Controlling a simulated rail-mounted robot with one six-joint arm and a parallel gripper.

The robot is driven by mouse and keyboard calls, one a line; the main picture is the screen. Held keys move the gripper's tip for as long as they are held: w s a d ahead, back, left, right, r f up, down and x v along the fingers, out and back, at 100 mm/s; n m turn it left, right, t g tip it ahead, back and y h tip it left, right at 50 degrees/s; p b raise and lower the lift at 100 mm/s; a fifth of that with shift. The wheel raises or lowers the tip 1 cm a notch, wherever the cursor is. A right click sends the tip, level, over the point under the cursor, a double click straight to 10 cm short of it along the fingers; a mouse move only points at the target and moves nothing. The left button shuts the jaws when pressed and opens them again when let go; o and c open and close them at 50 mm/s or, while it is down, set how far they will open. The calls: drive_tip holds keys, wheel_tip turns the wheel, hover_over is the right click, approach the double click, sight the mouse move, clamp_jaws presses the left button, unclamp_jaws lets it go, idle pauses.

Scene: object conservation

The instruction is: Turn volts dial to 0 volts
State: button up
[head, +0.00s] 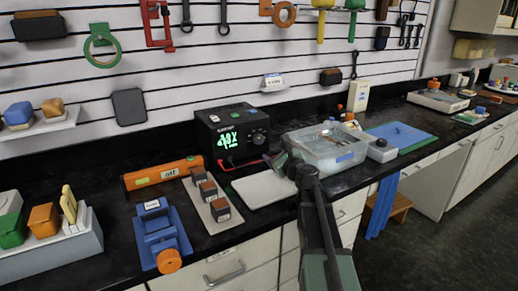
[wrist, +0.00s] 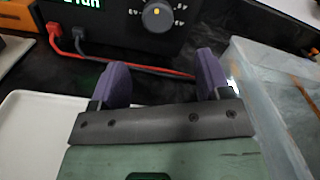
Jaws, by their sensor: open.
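A black power supply box (head: 235,134) stands at the back of the counter with a lit green display (head: 227,138) on its front. The volts dial (wrist: 158,15) is a grey round knob with a yellow-orange mark, at the top of the wrist view, with small white labels around it that I cannot read surely. The dial also shows small in the head view (head: 258,138). My gripper (wrist: 162,68) is open, its two purple fingers apart with nothing between them. It is in front of the box, below the dial in the picture and apart from it.
Red and dark cables (wrist: 150,70) run from the box across the counter behind my fingers. A clear water tub (head: 327,148) stands close on the right. A white tray (head: 263,189) lies flat in front of the box.

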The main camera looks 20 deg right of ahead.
sight(260, 141)
drive_tip(key=w, duration=0.6)
drive_tip(key=w+a, duration=0.1)
drive_tip(key=w, duration=0.3)
drive_tip(key=shift+w, duration=0.1)
drive_tip(key=shift+c, duration=0.2)
drive_tip(key=c, duration=0.9)
